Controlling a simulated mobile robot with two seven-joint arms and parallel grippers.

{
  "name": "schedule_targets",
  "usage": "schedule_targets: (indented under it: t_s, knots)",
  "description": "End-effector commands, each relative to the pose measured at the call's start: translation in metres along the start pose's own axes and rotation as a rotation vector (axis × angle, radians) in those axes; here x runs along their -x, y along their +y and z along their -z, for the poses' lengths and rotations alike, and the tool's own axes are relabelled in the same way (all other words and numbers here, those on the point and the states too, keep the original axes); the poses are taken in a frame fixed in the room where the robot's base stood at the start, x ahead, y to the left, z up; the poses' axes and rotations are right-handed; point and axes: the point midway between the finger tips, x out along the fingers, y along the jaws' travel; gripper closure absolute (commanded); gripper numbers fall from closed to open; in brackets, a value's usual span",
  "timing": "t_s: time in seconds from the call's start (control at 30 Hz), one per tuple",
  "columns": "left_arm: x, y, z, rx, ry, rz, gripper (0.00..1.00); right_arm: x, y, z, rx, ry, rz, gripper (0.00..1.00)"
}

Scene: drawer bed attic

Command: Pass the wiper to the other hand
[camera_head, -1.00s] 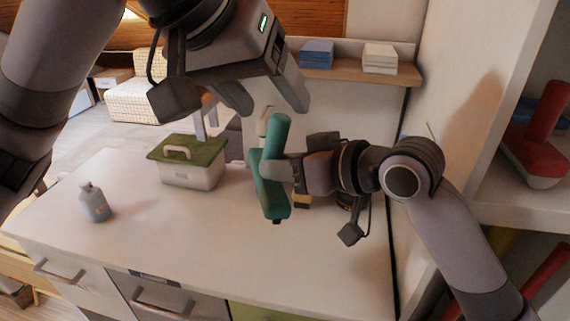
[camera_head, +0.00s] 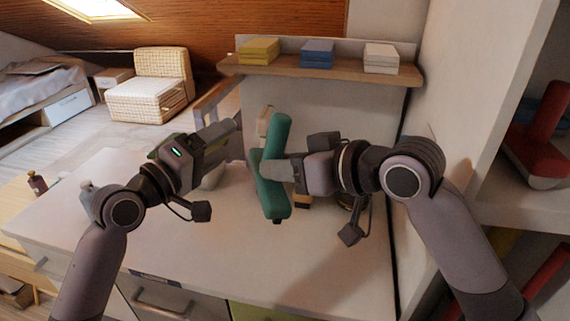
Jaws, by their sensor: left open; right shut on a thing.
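The wiper (camera_head: 277,202) is teal green and stands nearly upright above the cabinet top. My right gripper (camera_head: 266,170) is shut on its middle, coming from the right. My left gripper (camera_head: 238,140) is open and empty, just left of the wiper and pointing right toward it. A gap shows between its fingertips and the wiper. My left gripper and forearm hide part of the cabinet top, including most of where a green-lidded box stood.
The white cabinet top (camera_head: 240,262) has free room in front. A grey bottle (camera_head: 88,192) is partly hidden behind my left arm. A shelf (camera_head: 345,73) with several box stacks is behind. A side shelf (camera_head: 530,205) stands close on the right.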

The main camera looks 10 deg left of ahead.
Motion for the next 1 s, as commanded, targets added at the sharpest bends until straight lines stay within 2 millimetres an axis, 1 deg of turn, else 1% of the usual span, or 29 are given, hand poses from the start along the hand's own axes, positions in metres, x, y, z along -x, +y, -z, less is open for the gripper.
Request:
schedule_targets:
  t_s: [0.03,0.1,0.17,0.2,0.27,0.3,0.37,0.47,0.5,0.57,0.6,0.67,0.7,0.77,0.8,0.9,1.0]
  knots:
    - [0.01,-0.022,-0.012,-0.016,0.016,0.036,0.32,0.0,0.0,0.001,0.001,0.002,0.0,1.0]
    - [0.024,-0.047,-0.024,-0.056,0.041,0.083,0.32,0.0,0.0,0.001,0.001,0.002,0.0,1.0]
    - [0.037,-0.067,-0.035,-0.092,0.058,0.126,0.32,0.0,0.0,0.001,0.001,0.002,0.0,1.0]
    - [0.047,-0.079,-0.042,-0.117,0.07,0.154,0.32,0.0,0.0,0.001,0.001,0.002,0.0,1.0]
    - [0.063,-0.098,-0.052,-0.157,0.085,0.201,0.32,0.0,0.0,0.001,0.001,0.003,0.0,1.0]
    - [0.074,-0.109,-0.059,-0.185,0.093,0.233,0.32,0.0,0.0,0.001,0.001,0.003,0.0,1.0]
    - [0.091,-0.126,-0.069,-0.228,0.101,0.282,0.32,0.0,0.0,0.001,0.001,0.002,0.0,1.0]
    - [0.124,-0.15,-0.086,-0.307,0.109,0.368,0.32,0.0,0.0,0.001,0.001,0.003,0.0,1.0]
    - [0.137,-0.159,-0.092,-0.341,0.109,0.403,0.32,0.0,0.0,0.001,0.001,0.002,0.0,1.0]
    - [0.158,-0.172,-0.103,-0.399,0.099,0.46,0.32,0.0,0.0,0.001,0.001,0.002,0.0,1.0]
    - [0.173,-0.181,-0.112,-0.443,0.083,0.501,0.32,0.0,0.0,0.001,0.001,0.002,0.0,1.0]
    - [0.195,-0.197,-0.129,-0.526,0.038,0.565,0.32,0.0,0.0,0.001,0.001,0.002,0.0,1.0]
    - [0.206,-0.208,-0.143,-0.588,-0.007,0.6,0.32,0.0,0.0,0.001,0.001,0.002,0.0,1.0]
    - [0.218,-0.225,-0.164,-0.681,-0.089,0.635,0.32,0.0,0.0,0.001,0.001,0.002,0.0,1.0]
    - [0.223,-0.235,-0.177,-0.736,-0.145,0.649,0.32,0.0,0.0,0.001,0.001,0.002,0.0,1.0]
    - [0.232,-0.255,-0.207,-0.854,-0.275,0.661,0.32,0.0,0.0,0.001,0.001,0.002,0.0,1.0]
    - [0.239,-0.27,-0.228,-0.936,-0.369,0.659,0.32,0.0,0.0,0.001,0.0,0.002,0.0,1.0]
